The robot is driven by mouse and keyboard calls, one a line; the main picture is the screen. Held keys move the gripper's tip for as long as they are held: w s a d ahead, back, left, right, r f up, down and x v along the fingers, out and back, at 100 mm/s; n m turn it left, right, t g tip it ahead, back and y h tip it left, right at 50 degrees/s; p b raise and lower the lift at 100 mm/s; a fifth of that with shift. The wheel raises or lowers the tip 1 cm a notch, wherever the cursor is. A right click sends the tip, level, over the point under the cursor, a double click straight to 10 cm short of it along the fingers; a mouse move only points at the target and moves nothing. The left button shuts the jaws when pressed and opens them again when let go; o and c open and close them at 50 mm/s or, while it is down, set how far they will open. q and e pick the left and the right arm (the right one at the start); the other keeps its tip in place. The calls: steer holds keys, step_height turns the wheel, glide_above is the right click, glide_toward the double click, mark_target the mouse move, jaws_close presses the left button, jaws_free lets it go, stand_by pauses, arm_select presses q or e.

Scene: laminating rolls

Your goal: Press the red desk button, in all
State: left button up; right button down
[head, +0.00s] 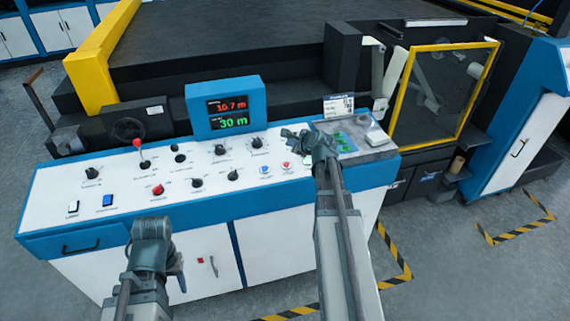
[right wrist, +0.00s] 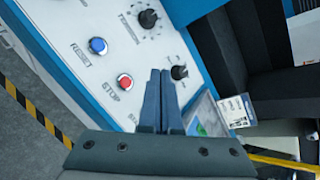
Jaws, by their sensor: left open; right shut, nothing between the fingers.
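A small red button (right wrist: 124,81) marked STOP sits on the white desk panel in the right wrist view. In the head view this red button (head: 286,165) lies beside a blue button on the right part of the desk. My right gripper (head: 308,137) is over the desk's right part, just beyond and right of the red button. Its fingers (right wrist: 160,84) are shut and empty, beside the red button and apart from it in the picture; their height over the panel is unclear. My left gripper (head: 153,232) is open and empty in front of the desk.
The blue RESET button (right wrist: 97,46) is beside the red one, with black knobs (right wrist: 179,72) around. Another red knob (head: 158,190) and a red-topped lever (head: 137,143) stand further left. A display (head: 228,108) reads 10.7 m and 30 m. A yellow-framed guard (head: 440,95) is right.

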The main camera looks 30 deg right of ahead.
mark_target(286, 165)
steer(key=shift+f, duration=0.1)
steer(key=f+b, duration=0.3)
steer(key=w+f+b, duration=0.1)
steer(key=f+b, duration=0.1)
steer(key=b, duration=0.1)
steer(key=f+b, duration=0.2)
steer(key=f, duration=0.1)
steer(key=shift+w+d+f+b, duration=0.15)
steer(key=shift+w+f+b, duration=0.15)
steer(key=shift+b, duration=0.1)
steer(key=shift+f, duration=0.1)
stand_by(1.7)
steer(key=shift+f+b, duration=0.3)
steer(key=shift+b, duration=0.05)
steer(key=shift+w+f+b, duration=0.1)
steer(key=shift+f+b, duration=0.25)
steer(key=shift+b, duration=0.05)
stand_by(0.5)
steer(key=shift+r, duration=0.2)
steer(key=shift+r+p, duration=0.6)
steer(key=shift+p, duration=0.25)
steer(key=shift+r, duration=0.1)
